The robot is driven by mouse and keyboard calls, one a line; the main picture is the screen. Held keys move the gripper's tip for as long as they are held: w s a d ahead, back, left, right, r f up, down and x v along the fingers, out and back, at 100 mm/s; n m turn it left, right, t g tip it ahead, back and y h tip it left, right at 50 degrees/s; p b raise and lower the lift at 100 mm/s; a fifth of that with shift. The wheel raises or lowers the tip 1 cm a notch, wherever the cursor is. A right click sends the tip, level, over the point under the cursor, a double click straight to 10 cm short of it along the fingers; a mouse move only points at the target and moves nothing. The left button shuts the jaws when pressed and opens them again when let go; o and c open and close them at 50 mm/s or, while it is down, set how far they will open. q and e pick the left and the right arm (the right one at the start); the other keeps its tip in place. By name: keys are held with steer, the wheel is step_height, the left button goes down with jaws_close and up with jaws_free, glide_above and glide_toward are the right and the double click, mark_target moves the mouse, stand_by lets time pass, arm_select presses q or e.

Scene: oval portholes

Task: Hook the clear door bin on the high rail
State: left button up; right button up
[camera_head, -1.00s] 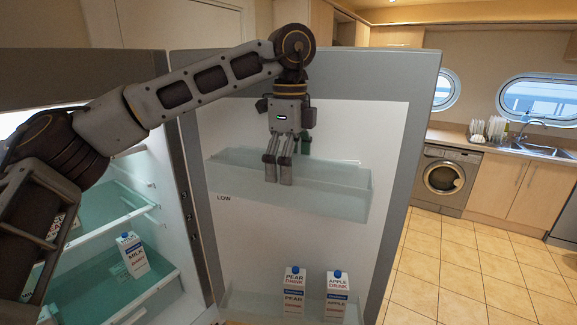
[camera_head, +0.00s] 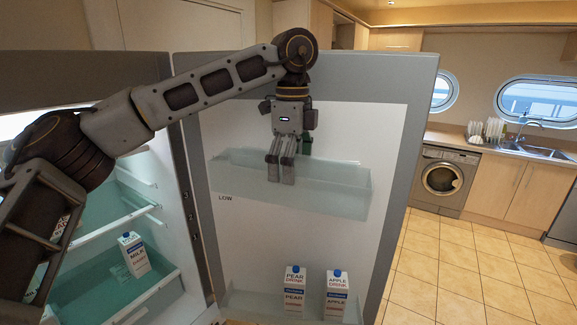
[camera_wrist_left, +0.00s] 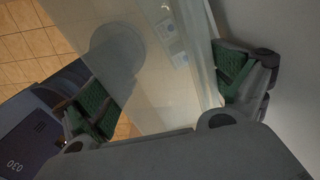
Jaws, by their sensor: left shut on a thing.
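The clear door bin (camera_head: 330,193) is a long see-through trough in front of the white inside of the open fridge door (camera_head: 300,240), just above the word LOW. My left gripper (camera_head: 281,174) is shut on the bin's front wall from above, left of its middle. In the left wrist view the bin (camera_wrist_left: 150,75) lies between the green-padded fingers (camera_wrist_left: 165,95). The high rail cannot be made out; my arm and gripper cover part of the upper door. My right gripper is not in view.
A pear drink carton (camera_head: 294,291) and an apple drink carton (camera_head: 337,294) stand in the lower door bin (camera_head: 258,303). A milk carton (camera_head: 134,254) stands inside the fridge at left. Tiled floor (camera_head: 470,270) is clear at right.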

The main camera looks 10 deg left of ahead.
arm_select(q)
steer(key=shift+w+f, duration=0.25)
steer(key=shift+f, duration=0.1)
steer(key=o, duration=0.8)
steer(key=shift+c, duration=0.2)
step_height(320, 180, up, 13)
steer(key=shift+s+f, duration=0.15)
steer(key=shift+s, duration=0.15)
steer(key=shift+s, duration=0.1)
stand_by(0.8)
